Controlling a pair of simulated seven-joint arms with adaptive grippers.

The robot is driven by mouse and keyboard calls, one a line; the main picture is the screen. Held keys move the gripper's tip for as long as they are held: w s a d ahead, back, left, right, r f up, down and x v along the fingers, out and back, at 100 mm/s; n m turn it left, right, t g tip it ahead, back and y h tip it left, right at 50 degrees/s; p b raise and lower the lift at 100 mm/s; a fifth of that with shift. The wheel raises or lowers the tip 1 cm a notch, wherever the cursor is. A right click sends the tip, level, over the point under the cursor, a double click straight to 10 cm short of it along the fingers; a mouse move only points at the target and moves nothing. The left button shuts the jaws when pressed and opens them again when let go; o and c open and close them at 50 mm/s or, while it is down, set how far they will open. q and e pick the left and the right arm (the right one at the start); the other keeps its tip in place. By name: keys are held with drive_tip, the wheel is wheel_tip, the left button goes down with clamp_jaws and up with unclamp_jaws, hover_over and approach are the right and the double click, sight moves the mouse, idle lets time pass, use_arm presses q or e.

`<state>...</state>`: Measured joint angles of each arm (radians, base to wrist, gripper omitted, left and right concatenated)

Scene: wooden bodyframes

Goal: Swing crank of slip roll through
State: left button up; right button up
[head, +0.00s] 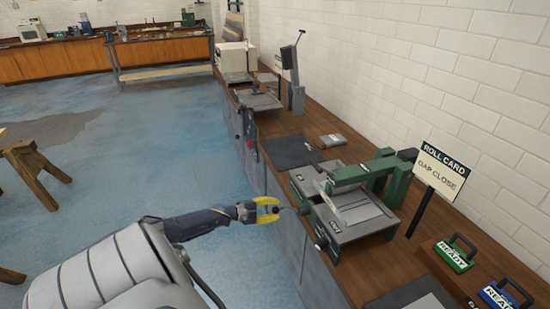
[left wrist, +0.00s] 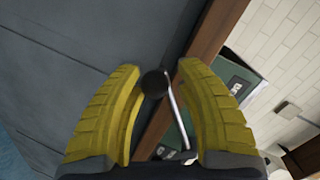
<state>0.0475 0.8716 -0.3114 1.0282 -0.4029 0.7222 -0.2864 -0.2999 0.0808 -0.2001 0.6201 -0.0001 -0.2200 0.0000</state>
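The machine beside the roll card sign, seemingly the slip roll (head: 362,216), stands on the wooden bench with a grey bed and green frame. Its crank shows in the left wrist view as a thin metal rod with a dark ball knob (left wrist: 154,84). My left gripper (head: 277,209) has yellow fingers and reaches the bench's front edge from the left. In the left wrist view my left gripper (left wrist: 160,90) is open, with the knob between its fingers and visible gaps on both sides. In the head view the crank is small and hard to make out. My right gripper is out of view.
The sign (head: 441,170) reads "ROLL CARD GAP CLOSE". Green (head: 456,254) and blue (head: 505,294) "READY" items stand at the right. A dark mat (head: 290,152) lies behind the machine. The grey bench front (head: 286,240) lies below my gripper.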

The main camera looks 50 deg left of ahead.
use_arm(q)
drive_tip(key=shift+o, duration=1.4)
drive_tip(key=shift+d+f, duration=0.1)
drive_tip(key=shift+d, duration=0.05)
drive_tip(key=v, duration=1.2)
